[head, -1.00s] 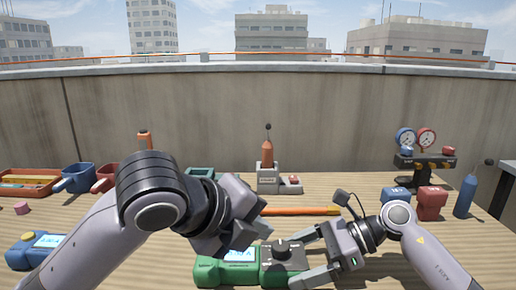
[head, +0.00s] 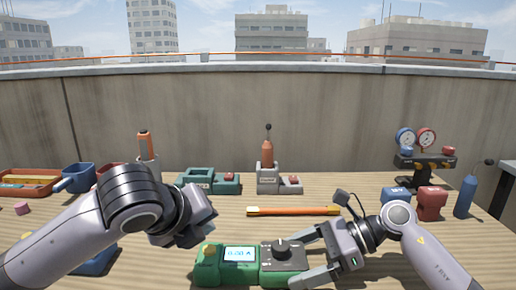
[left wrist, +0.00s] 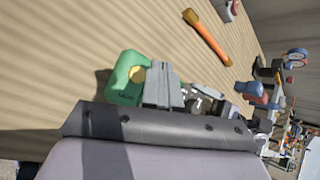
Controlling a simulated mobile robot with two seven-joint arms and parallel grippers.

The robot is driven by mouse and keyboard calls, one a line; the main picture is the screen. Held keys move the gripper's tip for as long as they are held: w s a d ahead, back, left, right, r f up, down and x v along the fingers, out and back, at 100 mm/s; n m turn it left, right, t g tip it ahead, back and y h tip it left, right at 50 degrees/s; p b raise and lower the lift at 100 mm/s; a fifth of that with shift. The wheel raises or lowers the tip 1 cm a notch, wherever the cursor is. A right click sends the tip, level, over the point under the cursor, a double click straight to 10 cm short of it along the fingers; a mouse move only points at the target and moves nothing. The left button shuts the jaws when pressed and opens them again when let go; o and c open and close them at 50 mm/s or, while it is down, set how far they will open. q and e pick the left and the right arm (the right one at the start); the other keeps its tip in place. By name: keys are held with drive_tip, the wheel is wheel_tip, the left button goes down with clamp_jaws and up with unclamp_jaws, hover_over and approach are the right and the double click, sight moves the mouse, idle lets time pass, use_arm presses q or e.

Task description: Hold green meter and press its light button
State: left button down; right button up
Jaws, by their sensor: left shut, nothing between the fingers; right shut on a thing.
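The green meter (head: 212,277) lies on the bench at front centre, with a bright display (head: 239,254) reading about 0.00 A and a dark dial panel. A yellowish button (head: 210,250) is at its left end; in the left wrist view the button (left wrist: 138,75) shows beside my left fingers. My right gripper (head: 303,258) is shut on the right end of the green meter. My left gripper (head: 200,236) is shut and empty, above and behind the meter's left end; its fingers (left wrist: 162,85) hide part of the meter in the left wrist view.
An orange bar (head: 293,211) lies behind the meter. Farther back are a teal device (head: 205,183), an orange tool in a grey stand (head: 267,172) and a gauge stand (head: 425,160). A blue meter (head: 98,264) is partly hidden by my left arm.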

sight(215, 241)
use_arm(q)
drive_tip(key=shift+f, duration=1.2)
idle(1.1)
drive_tip(key=shift+f, duration=0.5)
idle(0.5)
drive_tip(key=shift+r, duration=0.55)
drive_tip(key=shift+r, duration=3)
